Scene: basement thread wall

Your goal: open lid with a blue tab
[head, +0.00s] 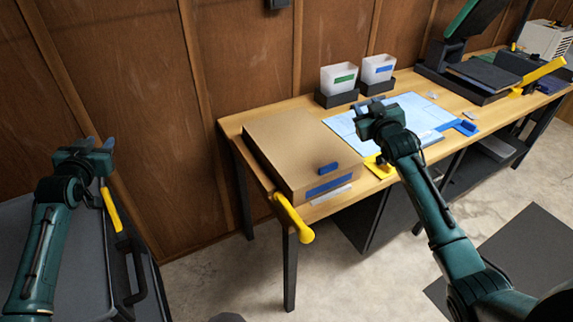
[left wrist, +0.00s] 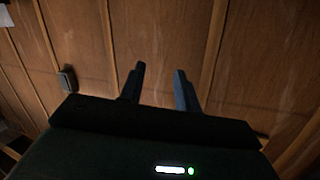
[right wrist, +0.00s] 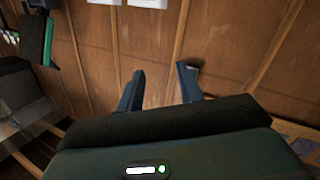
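A wide tan box (head: 295,150) lies shut on the left end of the wooden workbench. A small blue tab (head: 329,168) sits on its top near the front right corner, and a blue strip (head: 328,187) marks its front face. My left gripper (head: 98,142) is open and empty, well left of the box; its spread fingers also show in the left wrist view (left wrist: 160,72). My right gripper (head: 374,104) is open above the blue mat, to the right of the box. Its fingers are apart and empty in the right wrist view (right wrist: 161,72).
A yellow handle (head: 292,218) sticks out at the bench's front left corner. White bins with green (head: 338,78) and blue (head: 378,68) labels stand at the back. A light blue mat (head: 420,112) lies right of the box. A dark case (head: 40,250) is below my left arm.

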